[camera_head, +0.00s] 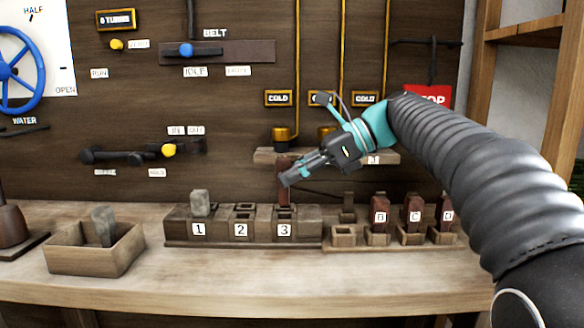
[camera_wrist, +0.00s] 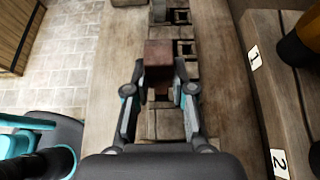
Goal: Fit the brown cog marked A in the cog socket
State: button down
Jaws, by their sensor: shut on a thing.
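A brown cog (camera_wrist: 158,55) is held between the two fingers of my gripper (camera_wrist: 157,90); its A mark does not show. In the head view, my gripper (camera_head: 292,178) is shut on the brown cog (camera_head: 285,165) above the slot marked 3 of the dark socket block (camera_head: 262,228). The cog's lower end is close to that slot; I cannot tell if it has entered. Slot 1 holds a grey cog (camera_head: 200,201). Slot 2 (camera_head: 242,207) looks empty. Which slot is the cog socket is not written.
A rack to the right has an empty front holder (camera_head: 343,234) and brown cogs marked B (camera_head: 379,215), C (camera_head: 413,213) and D (camera_head: 446,212). A wooden box (camera_head: 95,250) with a grey piece stands left.

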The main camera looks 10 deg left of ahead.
aim_at(294, 217)
jog(key=shift+f+b, duration=1.55)
jog(key=shift+b, duration=0.15)
jog(key=shift+f+b, duration=0.3)
jog(key=shift+f, duration=0.7)
jog(key=c, duration=0.9)
grip_release()
jog(key=shift+d, duration=0.15)
